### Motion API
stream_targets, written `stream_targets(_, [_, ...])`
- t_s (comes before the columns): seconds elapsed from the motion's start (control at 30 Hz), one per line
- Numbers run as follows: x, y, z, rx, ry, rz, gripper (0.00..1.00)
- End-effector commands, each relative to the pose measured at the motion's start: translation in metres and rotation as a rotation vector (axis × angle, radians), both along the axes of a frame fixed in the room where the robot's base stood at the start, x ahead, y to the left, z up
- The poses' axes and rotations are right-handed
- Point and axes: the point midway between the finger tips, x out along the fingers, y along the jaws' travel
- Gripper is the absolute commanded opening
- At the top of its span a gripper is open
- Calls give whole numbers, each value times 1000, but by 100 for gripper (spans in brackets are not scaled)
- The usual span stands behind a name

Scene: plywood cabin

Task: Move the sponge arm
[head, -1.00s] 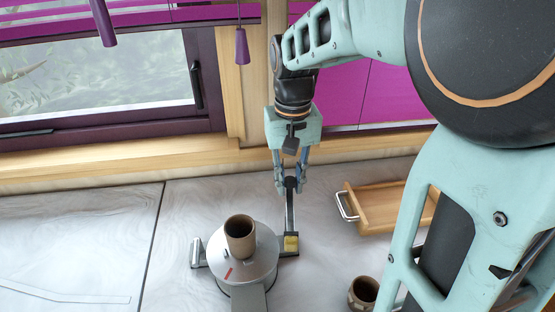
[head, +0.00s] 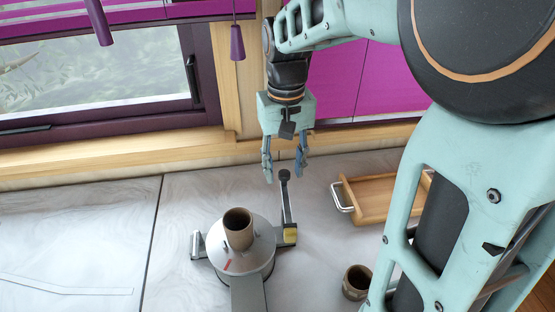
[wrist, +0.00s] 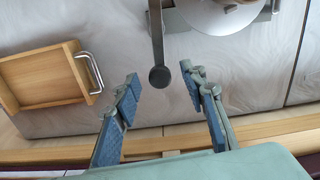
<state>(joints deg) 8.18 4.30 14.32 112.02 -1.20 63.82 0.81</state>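The sponge arm (head: 287,208) is a thin metal lever with a round black knob (head: 284,174) at its far end and a yellow sponge block (head: 290,236) near its base. It stands at the right side of a round metal appliance (head: 260,254) and points toward the wall. My gripper (head: 286,177) is open above the knob, one finger on each side. In the wrist view the knob (wrist: 159,77) shows between the spread fingertips (wrist: 160,75), with gaps on both sides. The gripper holds nothing.
A brown cup (head: 238,232) stands on top of the appliance. A wooden tray (head: 375,199) with metal handles lies to the right, and a brown pot (head: 357,283) stands nearer. The window wall is behind. The counter (head: 90,235) at left is mostly clear.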

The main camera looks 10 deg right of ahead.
Motion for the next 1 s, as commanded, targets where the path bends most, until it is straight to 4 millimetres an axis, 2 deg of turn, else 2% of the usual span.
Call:
stream_targets(0.03, [0, 0, 8, 0, -1, 0, 39])
stream_targets(0.5, [0, 0, 45, 0, 0, -1, 39])
stream_targets(1.0, [0, 0, 46, 0, 0, 0, 39])
